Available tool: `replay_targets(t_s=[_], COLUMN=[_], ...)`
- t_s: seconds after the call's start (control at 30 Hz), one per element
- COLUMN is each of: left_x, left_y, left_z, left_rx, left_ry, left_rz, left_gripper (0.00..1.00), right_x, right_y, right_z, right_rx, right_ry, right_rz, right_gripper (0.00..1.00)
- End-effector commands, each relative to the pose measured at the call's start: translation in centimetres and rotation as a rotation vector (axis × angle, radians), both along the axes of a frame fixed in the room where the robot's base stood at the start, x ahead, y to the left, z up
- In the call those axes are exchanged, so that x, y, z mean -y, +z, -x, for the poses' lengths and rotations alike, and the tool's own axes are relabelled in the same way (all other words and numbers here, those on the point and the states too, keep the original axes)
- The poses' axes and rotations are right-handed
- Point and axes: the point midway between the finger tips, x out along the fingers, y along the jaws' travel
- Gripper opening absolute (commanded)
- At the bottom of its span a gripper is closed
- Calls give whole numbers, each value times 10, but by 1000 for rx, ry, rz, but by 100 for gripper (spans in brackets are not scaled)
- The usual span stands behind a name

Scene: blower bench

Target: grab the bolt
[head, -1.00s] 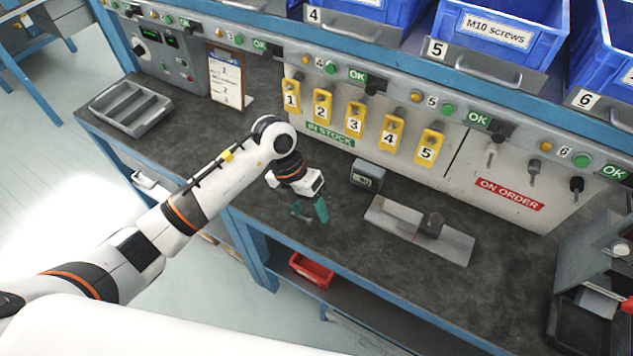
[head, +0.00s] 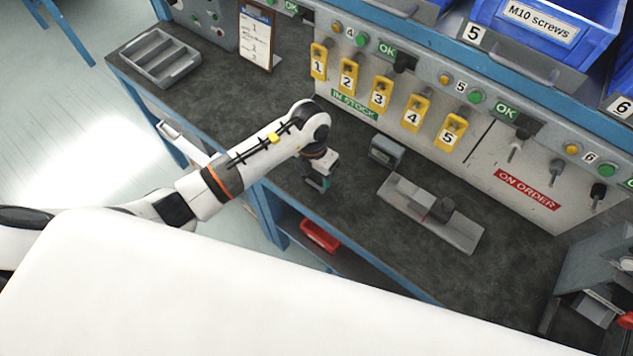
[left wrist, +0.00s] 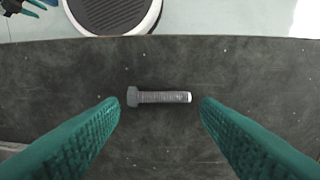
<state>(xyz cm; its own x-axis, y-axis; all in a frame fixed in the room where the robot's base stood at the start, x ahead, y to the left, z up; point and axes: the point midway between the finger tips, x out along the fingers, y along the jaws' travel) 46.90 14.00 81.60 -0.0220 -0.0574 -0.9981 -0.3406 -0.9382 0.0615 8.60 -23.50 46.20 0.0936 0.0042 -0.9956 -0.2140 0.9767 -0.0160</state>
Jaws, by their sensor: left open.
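The bolt (left wrist: 160,97) is grey with a hex head at the left and a threaded shank pointing right in the left wrist view. It lies on its side on the dark bench top. My left gripper (left wrist: 160,108) is open, its two teal fingers to the left and right of the bolt, with nothing between them but the view of the bolt. In the head view my left gripper (head: 318,184) points down over the bench near its front edge, and the bolt cannot be made out there. My right gripper is not in view.
The dark bench top (head: 290,205) is clear around the gripper. A small display box (head: 386,151) and a grey fixture plate (head: 430,213) stand to the right. A grey divided tray (head: 160,58) sits at the left. A red bin (head: 320,236) is below the bench.

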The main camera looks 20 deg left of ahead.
Motion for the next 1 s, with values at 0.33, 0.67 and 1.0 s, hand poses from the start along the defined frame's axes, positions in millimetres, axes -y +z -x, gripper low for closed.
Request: replay_targets(t_s=[0.33, 0.67, 1.0], left_x=[1, 1, 1], left_y=[-23, -22, -4], left_z=[0, 0, -1], left_rx=[2, 2, 6], left_ry=[0, 0, -2], left_rz=[1, 1, 0], left_gripper=[58, 29, 29], right_x=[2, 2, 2], right_y=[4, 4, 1], right_z=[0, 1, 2], right_rx=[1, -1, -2], right_ry=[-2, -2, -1], right_rz=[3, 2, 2], right_gripper=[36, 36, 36])
